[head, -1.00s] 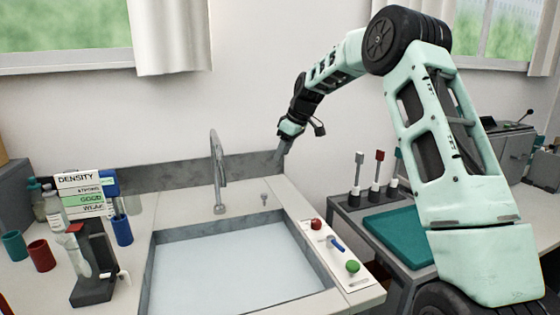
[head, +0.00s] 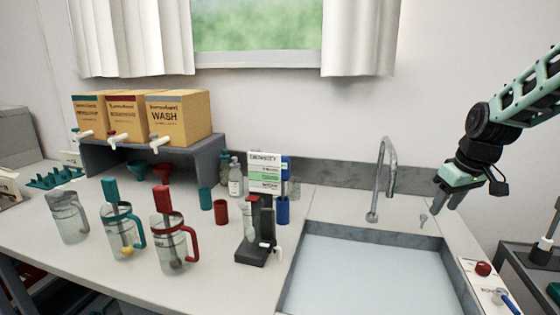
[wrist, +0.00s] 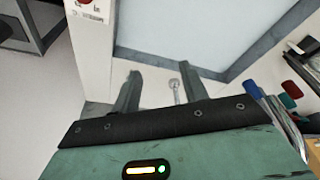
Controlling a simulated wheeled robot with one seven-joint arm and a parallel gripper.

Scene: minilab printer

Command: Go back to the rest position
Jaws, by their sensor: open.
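A small metal key-like piece (head: 423,220) lies on the sink's back rim, left of and below the fingers. It also shows in the wrist view (wrist: 175,88), beyond the gap between the fingers.
The sink basin (head: 312,232) and faucet (head: 384,180) stand left of my gripper. A strip with a red button (head: 483,268) runs along the right. Jugs (head: 172,240), a density stand (head: 252,258) and boxes on a shelf (head: 95,155) fill the left counter.

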